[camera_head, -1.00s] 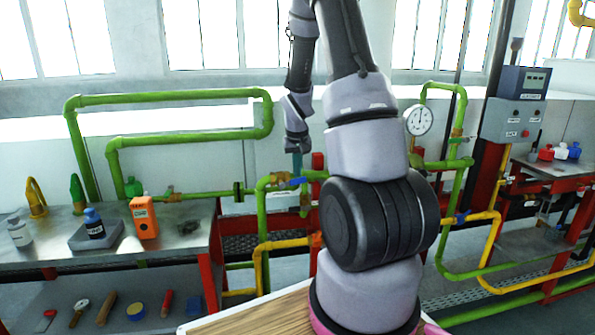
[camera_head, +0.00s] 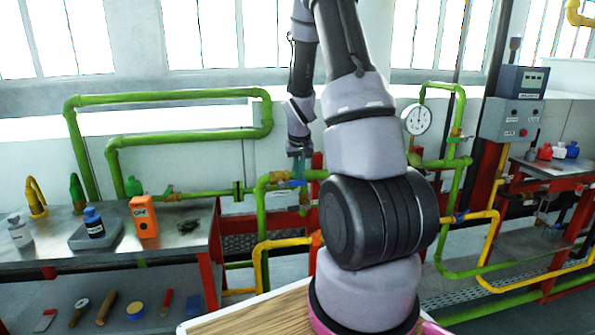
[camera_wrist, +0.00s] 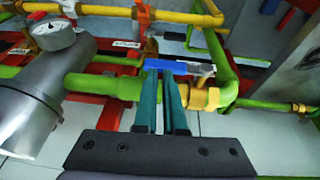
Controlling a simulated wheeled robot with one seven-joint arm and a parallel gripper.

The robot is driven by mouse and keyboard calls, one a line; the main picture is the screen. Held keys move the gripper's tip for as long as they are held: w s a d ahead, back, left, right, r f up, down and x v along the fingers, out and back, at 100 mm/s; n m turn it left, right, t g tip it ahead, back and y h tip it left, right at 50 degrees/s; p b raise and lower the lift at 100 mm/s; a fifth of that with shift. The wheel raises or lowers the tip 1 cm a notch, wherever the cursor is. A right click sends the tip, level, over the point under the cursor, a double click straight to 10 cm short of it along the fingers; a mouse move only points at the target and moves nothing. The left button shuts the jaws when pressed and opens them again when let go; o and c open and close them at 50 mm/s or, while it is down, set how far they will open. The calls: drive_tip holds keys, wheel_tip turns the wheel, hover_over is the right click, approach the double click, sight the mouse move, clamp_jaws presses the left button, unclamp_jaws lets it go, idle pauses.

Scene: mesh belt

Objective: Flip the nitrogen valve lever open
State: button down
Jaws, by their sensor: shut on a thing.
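A blue valve lever (camera_wrist: 168,67) lies across the green pipe (camera_wrist: 115,88), next to a brass fitting (camera_wrist: 204,98), in the wrist view. My gripper (camera_wrist: 163,74) has teal fingers that reach from above and are shut on the lever. The fingers hide part of the lever and of the valve body. In the head view my gripper (camera_head: 298,178) is low at the green pipe line, left of my own arm links, and the lever there is mostly hidden. I cannot read any label naming the valve.
A grey cylinder with a pressure gauge (camera_wrist: 54,36) stands left of the lever. Yellow pipe (camera_wrist: 110,11) and red beams (camera_wrist: 105,58) run behind. A steel bench (camera_head: 165,232) with bottles and an orange device (camera_head: 144,217) is at left. Another blue-handled valve (camera_head: 461,217) is at right.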

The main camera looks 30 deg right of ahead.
drive_tip(key=shift+s+d+f, duration=0.1)
drive_tip(key=shift+s+f, duration=0.15)
drive_tip(key=shift+s, duration=0.05)
drive_tip(key=w+d+r+v, duration=0.1)
drive_tip(key=d+v, duration=0.1)
drive_tip(key=v, duration=1.3)
drive_tip(key=s+a+r+t+y, duration=0.1)
drive_tip(key=s+a+r+t, duration=0.1)
drive_tip(key=s+a+r, duration=0.5)
drive_tip(key=s+a+r+m+t+y, duration=0.1)
drive_tip(key=s+a+r+t+y, duration=0.1)
drive_tip(key=s+a+r, duration=0.4)
drive_tip(key=s+a, duration=0.4)
drive_tip(key=s, duration=0.4)
drive_tip(key=shift+s+a+r+y, duration=0.3)
drive_tip(key=shift+a+r, duration=0.05)
drive_tip(key=shift+a, duration=0.05)
